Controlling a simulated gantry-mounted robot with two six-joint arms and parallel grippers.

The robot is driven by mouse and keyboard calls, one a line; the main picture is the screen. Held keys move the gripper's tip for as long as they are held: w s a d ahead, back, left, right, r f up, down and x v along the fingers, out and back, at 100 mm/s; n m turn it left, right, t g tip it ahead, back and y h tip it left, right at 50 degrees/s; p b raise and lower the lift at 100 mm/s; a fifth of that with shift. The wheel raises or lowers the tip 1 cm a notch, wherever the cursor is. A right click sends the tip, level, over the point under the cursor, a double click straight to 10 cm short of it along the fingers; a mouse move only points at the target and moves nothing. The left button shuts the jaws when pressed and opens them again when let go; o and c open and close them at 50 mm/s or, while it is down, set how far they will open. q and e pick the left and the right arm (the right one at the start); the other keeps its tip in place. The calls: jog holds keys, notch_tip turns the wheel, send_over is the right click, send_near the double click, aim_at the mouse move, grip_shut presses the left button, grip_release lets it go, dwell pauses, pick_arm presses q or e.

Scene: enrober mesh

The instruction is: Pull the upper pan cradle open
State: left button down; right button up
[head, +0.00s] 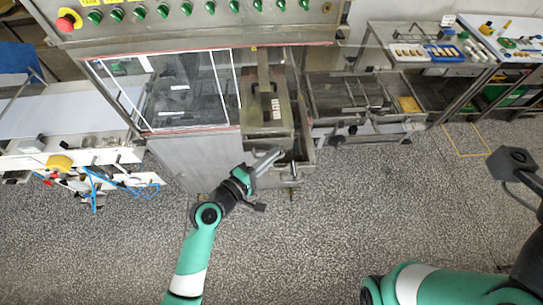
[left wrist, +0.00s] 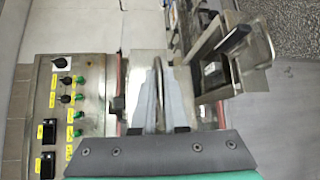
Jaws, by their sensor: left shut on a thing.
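The upper pan cradle (head: 283,136) is a grey metal box at the front of the machine, just right of the glazed panel. My left gripper (head: 268,160) is at its front lower edge, with its fingers closed there. A metal frame, apparently part of the cradle area, shows to the right of the fingers in that view.
A lower metal tray (head: 300,176) sits under the cradle. The control panel (head: 180,22) with green knobs runs along the top. A cluttered bench (head: 75,155) stands at left, a mesh conveyor (head: 345,95) at right. The speckled floor (head: 310,240) in front is clear.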

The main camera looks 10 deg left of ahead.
pick_arm(q)
jog(key=c, duration=1.2)
grip_release()
jog(key=shift+s, duration=0.1)
jog(key=shift+c, duration=0.2)
jog(key=v, duration=1.1)
jog(key=shift+s, duration=0.25)
jog(key=shift+a, duration=0.15)
